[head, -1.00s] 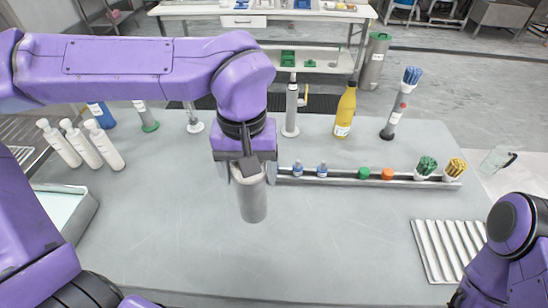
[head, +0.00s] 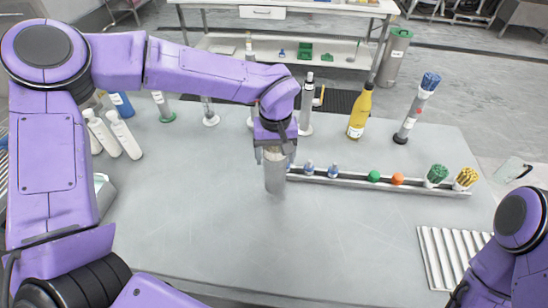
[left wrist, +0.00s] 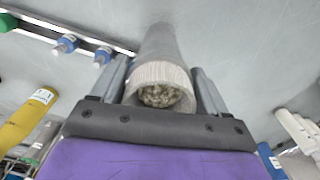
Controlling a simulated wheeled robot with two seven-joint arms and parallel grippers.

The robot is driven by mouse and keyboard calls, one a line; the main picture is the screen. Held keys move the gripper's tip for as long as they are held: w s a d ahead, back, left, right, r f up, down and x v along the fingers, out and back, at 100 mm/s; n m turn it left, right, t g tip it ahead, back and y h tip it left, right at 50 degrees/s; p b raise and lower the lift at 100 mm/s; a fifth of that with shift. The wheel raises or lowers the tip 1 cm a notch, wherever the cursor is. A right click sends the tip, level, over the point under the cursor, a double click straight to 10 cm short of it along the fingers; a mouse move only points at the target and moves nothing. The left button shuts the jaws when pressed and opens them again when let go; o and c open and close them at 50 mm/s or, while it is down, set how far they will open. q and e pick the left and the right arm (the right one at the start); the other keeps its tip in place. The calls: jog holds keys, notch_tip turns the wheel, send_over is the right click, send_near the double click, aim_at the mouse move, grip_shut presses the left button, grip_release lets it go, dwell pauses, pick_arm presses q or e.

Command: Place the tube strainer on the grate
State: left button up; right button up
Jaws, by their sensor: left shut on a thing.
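My left gripper (head: 274,150) is shut on a grey cylindrical tube strainer (head: 275,178) and holds it upright over the middle of the table. In the left wrist view the strainer (left wrist: 158,76) sits between the two fingers, its open end showing pale, grainy brownish-green contents. I cannot tell whether its bottom touches the table. The grate (head: 450,258), a pale ridged panel, lies at the right front of the table, well to the right of the gripper. My right gripper is out of view; only part of my right arm shows at lower right.
A long narrow rack (head: 400,188) with small caps and bristle tufts lies just right of the strainer. Behind it stand a yellow bottle (head: 360,112) and a blue-topped tube (head: 410,115). White bottles (head: 124,135) stand at left. The front middle of the table is clear.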

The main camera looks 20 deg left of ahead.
pick_arm(q)
jog(key=f, duration=0.2)
jog(key=w+f, duration=0.1)
jog(key=f, duration=0.1)
jog(key=shift+s, duration=0.2)
jog(key=o, duration=1.6)
jog(key=shift+f, duration=0.1)
